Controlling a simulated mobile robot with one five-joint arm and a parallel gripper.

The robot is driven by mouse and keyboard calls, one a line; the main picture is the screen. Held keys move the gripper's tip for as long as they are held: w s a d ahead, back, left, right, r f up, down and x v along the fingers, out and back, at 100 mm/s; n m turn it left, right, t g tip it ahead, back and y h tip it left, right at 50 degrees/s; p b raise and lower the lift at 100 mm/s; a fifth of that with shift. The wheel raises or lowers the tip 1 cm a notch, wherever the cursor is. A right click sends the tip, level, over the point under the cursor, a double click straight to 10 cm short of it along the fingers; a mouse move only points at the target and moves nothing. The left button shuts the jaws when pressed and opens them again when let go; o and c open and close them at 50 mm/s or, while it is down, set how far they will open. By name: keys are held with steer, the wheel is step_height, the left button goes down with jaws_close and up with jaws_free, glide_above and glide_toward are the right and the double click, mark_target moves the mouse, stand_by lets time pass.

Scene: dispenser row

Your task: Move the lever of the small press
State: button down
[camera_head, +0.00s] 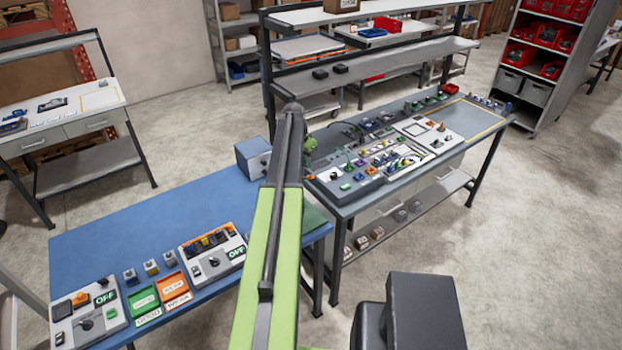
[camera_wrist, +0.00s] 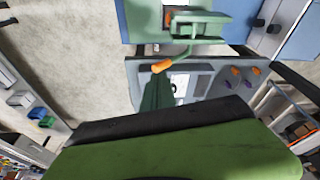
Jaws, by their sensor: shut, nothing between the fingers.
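The small press (camera_wrist: 195,32) shows at the top of the wrist view as a green frame by the edge of a blue surface. Its thin green lever ends in an orange grip (camera_wrist: 162,66). My gripper (camera_wrist: 157,82) appears as a dark green tapering shape, shut and empty, with its tip just below the orange grip in the picture. I cannot tell whether they touch. In the head view my lime green arm covers the middle and hides most of the press area; a dark green patch beside the arm may be part of the press.
The blue table (camera_head: 130,235) holds control panels, trays and a blue-grey box (camera_head: 253,158). The grey bench (camera_head: 470,118) right of my arm is crowded with panels and small devices. A shelf (camera_head: 385,62) stands behind it. Bare floor (camera_head: 540,230) lies at the right.

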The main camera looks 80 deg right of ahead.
mark_target(310, 176)
steer(key=b+x, duration=0.5)
steer(key=x, duration=0.1)
steer(key=shift+d+f, duration=0.1)
steer(key=shift+f, duration=0.05)
step_height(310, 176, down, 3)
steer(key=b, duration=0.3)
steer(key=shift+f+b, duration=0.1)
steer(key=shift+b, duration=0.25)
steer(key=w+a, duration=0.1)
steer(key=a+r+p, duration=0.1)
steer(key=shift+w+a, duration=0.35)
steer(key=shift+r, duration=0.1)
